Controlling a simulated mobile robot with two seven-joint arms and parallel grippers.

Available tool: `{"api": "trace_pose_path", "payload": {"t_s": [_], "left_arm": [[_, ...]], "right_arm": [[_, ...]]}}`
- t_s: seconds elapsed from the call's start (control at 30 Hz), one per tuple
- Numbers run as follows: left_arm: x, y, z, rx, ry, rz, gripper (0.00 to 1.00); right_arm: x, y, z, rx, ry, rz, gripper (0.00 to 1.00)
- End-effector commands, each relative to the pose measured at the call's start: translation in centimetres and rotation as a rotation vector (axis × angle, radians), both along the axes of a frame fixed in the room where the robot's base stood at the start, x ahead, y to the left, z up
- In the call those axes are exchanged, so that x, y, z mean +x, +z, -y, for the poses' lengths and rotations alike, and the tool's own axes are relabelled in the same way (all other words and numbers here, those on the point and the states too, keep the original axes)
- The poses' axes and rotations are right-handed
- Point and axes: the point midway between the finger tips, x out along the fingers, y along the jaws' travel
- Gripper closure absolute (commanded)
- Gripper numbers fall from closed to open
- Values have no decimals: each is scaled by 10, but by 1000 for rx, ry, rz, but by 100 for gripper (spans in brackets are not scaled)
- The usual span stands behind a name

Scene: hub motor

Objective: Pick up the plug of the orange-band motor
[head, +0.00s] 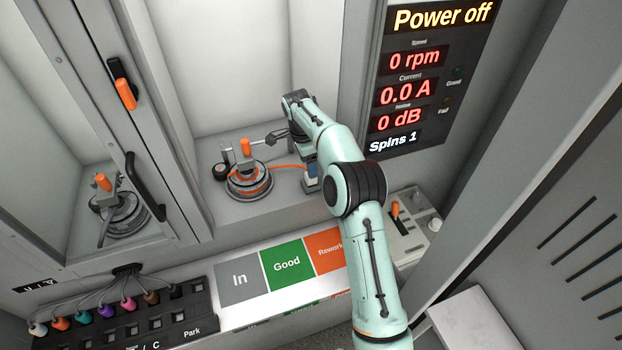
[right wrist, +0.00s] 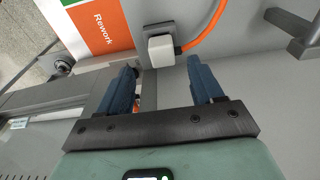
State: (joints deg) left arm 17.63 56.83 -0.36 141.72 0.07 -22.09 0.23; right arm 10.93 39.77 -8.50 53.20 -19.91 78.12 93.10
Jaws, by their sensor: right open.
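The orange-band motor (head: 249,183) sits in a round fixture on the bench inside the cabinet. Its orange cable (head: 287,166) runs right, toward my right gripper (head: 312,172). In the right wrist view the cable (right wrist: 206,30) ends in a pale plug (right wrist: 161,50) with a dark top. My right gripper (right wrist: 161,64) is open, fingers pointing at the plug. The plug shows in the gap just beyond the fingertips, with no clear contact. In the head view my arm partly hides the plug area. My left gripper is not in view.
An orange-handled clamp (head: 245,148) stands by the motor. The display panel (head: 418,80) reads Power off and stands close to the right of my arm. In, Good and Rework areas (head: 287,263) lie in front. Coloured connectors (head: 105,310) fill a rack at lower left.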

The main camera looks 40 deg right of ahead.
Motion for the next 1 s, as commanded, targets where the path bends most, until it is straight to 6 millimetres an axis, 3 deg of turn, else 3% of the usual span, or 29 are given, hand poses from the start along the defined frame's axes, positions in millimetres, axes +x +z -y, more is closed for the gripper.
{"api": "trace_pose_path", "payload": {"t_s": [0.23, 0.5, 0.8, 0.97, 1.0], "left_arm": [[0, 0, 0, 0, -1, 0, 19], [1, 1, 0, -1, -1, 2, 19], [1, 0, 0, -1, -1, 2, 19], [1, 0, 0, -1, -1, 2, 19], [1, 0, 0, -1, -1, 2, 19]], "right_arm": [[-1, -19, 2, 2, 0, 0, 34], [-1, -56, 9, 2, 0, 0, 34], [-1, -61, 9, 1, 1, 2, 34], [-1, -61, 9, 2, 0, 2, 86], [-1, -61, 9, 2, 0, 2, 90]]}}
